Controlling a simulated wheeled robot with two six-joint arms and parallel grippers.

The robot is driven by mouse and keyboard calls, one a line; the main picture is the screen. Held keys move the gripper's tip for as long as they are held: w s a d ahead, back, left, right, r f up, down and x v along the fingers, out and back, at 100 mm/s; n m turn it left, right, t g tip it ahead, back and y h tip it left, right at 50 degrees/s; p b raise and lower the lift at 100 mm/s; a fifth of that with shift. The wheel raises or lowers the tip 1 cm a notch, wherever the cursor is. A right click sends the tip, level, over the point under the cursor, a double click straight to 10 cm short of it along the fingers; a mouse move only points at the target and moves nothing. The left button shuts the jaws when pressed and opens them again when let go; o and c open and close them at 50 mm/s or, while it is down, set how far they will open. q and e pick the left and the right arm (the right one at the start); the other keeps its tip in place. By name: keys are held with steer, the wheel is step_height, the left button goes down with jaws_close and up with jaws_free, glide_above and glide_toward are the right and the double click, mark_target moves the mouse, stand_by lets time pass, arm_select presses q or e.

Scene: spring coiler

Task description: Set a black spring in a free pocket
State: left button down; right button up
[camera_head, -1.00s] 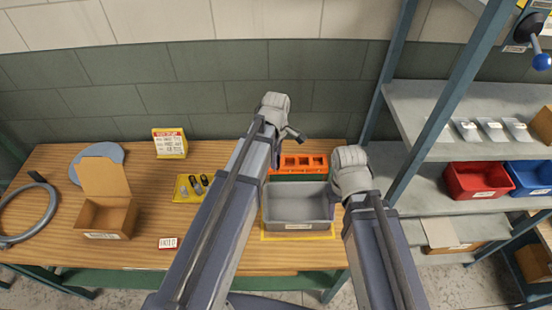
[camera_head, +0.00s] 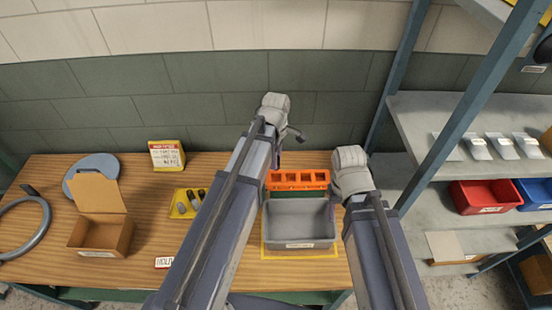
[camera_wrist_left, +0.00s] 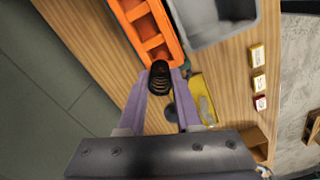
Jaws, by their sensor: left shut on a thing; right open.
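My left gripper (camera_wrist_left: 164,76) is shut on a black spring (camera_wrist_left: 160,76), held between its purple fingers in the left wrist view. The spring shows at the near end of the orange pocket tray (camera_wrist_left: 152,36); I cannot tell its height above it. The pockets visible there look empty. In the head view the orange tray (camera_head: 298,180) lies behind the grey bin (camera_head: 299,221).
A yellow tray (camera_head: 178,193) with several small parts is left of my left arm. An open cardboard box (camera_head: 102,236), a grey disc and a sign stand further left. A blue-grey shelf post (camera_head: 460,115) and shelves with bins rise on the right.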

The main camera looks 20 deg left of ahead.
arm_select(q)
steer(key=shift+f+b, duration=3.25)
steer(key=shift+f, duration=0.2)
steer(key=c, duration=0.5)
jaws_free()
steer(key=shift+r, duration=0.1)
step_height(320, 180, up, 8)
steer(key=p, duration=0.8)
